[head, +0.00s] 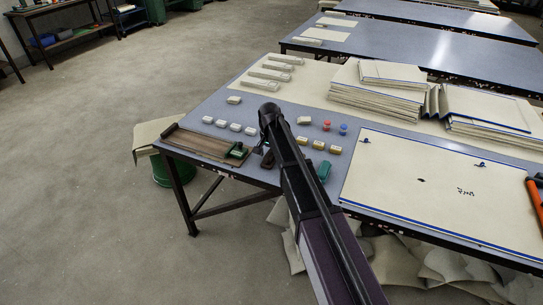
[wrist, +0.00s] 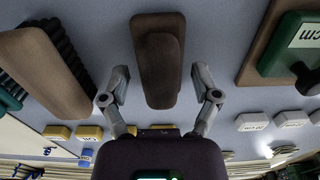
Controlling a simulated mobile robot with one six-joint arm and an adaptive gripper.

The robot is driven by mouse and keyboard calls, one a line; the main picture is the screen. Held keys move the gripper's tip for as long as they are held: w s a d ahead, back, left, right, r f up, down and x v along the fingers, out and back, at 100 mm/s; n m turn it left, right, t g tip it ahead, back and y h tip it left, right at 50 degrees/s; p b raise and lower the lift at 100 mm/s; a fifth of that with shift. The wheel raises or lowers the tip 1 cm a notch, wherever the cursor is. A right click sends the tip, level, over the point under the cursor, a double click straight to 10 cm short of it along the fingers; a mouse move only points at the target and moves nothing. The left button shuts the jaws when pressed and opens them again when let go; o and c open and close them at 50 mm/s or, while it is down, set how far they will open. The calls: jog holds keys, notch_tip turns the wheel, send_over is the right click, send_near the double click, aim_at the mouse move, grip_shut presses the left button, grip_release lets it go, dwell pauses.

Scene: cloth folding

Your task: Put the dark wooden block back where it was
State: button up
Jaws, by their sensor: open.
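The dark wooden block (wrist: 158,62) lies on the grey-blue table top in the wrist view, long and rounded, with a raised narrower grip along its top. My gripper (wrist: 159,82) is open, one finger on each side of the block's near end, with gaps on both sides. In the head view my gripper (head: 262,149) is low over the table's front part, right of the brown wooden board. The block (head: 268,160) is mostly hidden there behind my arm. I cannot tell how far above the table the fingertips are.
The brown board (head: 195,143) bears a green tool (head: 237,151) at its right end. White blocks (head: 235,127), yellow blocks (head: 318,145) and red and blue pieces (head: 327,125) stand behind. A cream panel (head: 440,185) lies right.

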aim_at(270, 154)
jog(key=shift+r, duration=0.2)
notch_tip(270, 154, up, 12)
jog(key=p, duration=1.2)
dwell(0.7)
jog(key=s+d+n, duration=0.4)
jog(key=s+d, duration=1.9)
jog(key=s, duration=0.2)
jog(key=shift+s+d, duration=0.25)
jog(key=shift+d, duration=0.05)
